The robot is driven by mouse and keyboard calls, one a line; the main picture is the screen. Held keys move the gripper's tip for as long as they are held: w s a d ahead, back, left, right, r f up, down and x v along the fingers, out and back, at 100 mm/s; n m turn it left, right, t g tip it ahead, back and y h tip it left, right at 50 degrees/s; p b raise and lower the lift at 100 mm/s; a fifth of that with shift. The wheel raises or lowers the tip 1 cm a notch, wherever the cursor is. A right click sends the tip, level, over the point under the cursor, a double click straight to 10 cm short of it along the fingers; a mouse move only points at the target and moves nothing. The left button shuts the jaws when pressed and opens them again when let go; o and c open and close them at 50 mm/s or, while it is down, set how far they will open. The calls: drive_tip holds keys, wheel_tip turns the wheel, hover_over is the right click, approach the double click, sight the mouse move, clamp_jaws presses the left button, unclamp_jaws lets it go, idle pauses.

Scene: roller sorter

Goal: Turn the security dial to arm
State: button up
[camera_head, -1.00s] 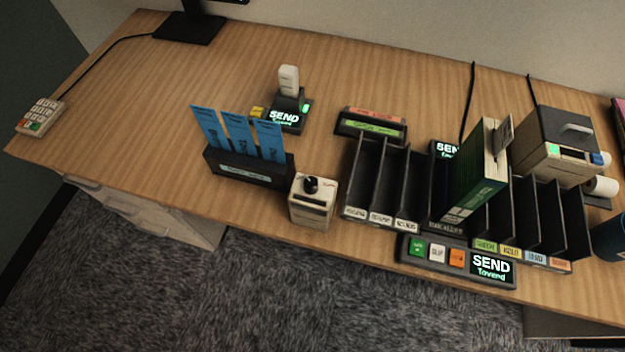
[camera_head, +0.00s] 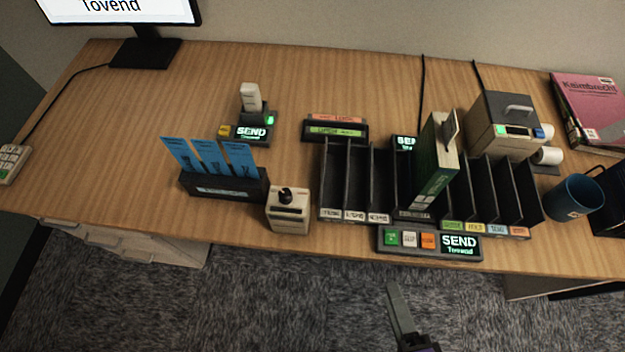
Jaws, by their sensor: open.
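The likely security dial is a black round knob (camera_head: 286,195) on top of a small beige box (camera_head: 289,217). The box stands near the front edge of the desk, left of the black slotted rack. The markings around the knob are too small to read, so its setting cannot be told. Part of my gripper (camera_head: 398,306) shows at the bottom, over the carpet in front of the desk. It is below and to the right of the dial box, well apart from it. One grey finger is visible; the rest is cut off or dark.
A black holder (camera_head: 222,188) with blue cards stands just left of the dial box. The slotted rack (camera_head: 345,180) holds an upright green book (camera_head: 437,165). A button panel (camera_head: 430,242) lies along the front edge. A blue mug (camera_head: 574,198) stands at right. The left desktop is mostly clear.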

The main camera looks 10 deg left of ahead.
drive_tip(key=w+a+r+m+y+p, duration=0.3)
drive_tip(key=w+a+m+y, duration=0.2)
drive_tip(key=w+a+m, duration=0.4)
drive_tip(key=m+y+p, duration=0.1)
drive_tip(key=m+y, duration=0.3)
approach(289, 198)
drive_tip(key=x, duration=0.4)
drive_tip(key=shift+g, duration=0.3)
drive_tip(key=p+x, duration=0.1)
drive_tip(key=x, duration=0.6)
drive_tip(key=shift+w+p, duration=0.1)
drive_tip(key=shift+p, duration=0.25)
clamp_jaws()
